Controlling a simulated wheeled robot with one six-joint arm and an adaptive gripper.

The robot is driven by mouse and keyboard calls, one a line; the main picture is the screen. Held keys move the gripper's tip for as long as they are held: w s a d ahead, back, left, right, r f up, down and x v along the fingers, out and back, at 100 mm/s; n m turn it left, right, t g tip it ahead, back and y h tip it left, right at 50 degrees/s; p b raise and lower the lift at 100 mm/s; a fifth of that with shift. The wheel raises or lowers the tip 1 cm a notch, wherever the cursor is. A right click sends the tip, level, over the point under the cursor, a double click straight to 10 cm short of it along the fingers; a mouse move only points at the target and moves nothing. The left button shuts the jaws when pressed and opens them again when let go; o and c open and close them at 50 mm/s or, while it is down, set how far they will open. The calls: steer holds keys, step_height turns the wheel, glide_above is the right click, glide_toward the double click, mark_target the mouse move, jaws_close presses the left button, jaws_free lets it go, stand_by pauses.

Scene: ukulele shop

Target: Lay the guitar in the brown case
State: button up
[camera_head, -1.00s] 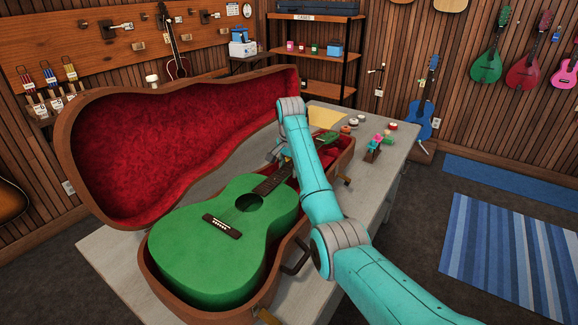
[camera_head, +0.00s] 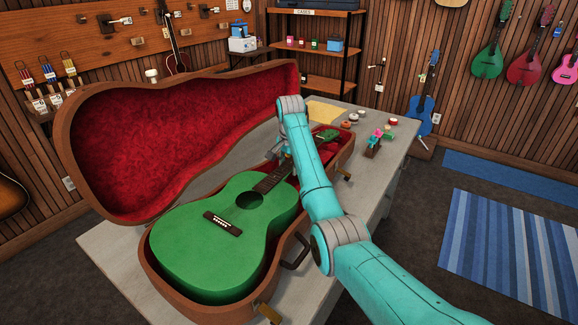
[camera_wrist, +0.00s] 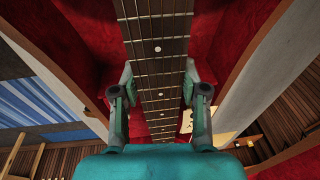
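The green guitar (camera_head: 228,230) lies face up in the open brown case (camera_head: 155,275). Its body sits within the lower shell, and its neck runs toward the back right. My gripper (camera_head: 284,156) is at the neck, mostly hidden behind my arm in the head view. In the wrist view, the two fingers of my gripper (camera_wrist: 159,78) sit on either side of the fretted neck (camera_wrist: 158,48), against its edges. They look shut on it. Whether the guitar's back rests fully on the case floor is hidden.
The case's red-lined lid (camera_head: 170,145) stands open at the back left. The case is on a grey worktable (camera_head: 110,262). Small tools and tape rolls (camera_head: 375,137) lie at the table's right end. A shelf (camera_head: 315,52) stands behind.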

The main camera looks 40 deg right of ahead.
steer(key=o, duration=0.5)
steer(key=shift+r, duration=0.1)
steer(key=r, duration=0.4)
steer(key=s+r, duration=0.1)
steer(key=r, duration=0.1)
steer(key=shift+a+r, duration=0.3)
steer(key=shift+r, duration=0.4)
steer(key=shift+s, duration=0.1)
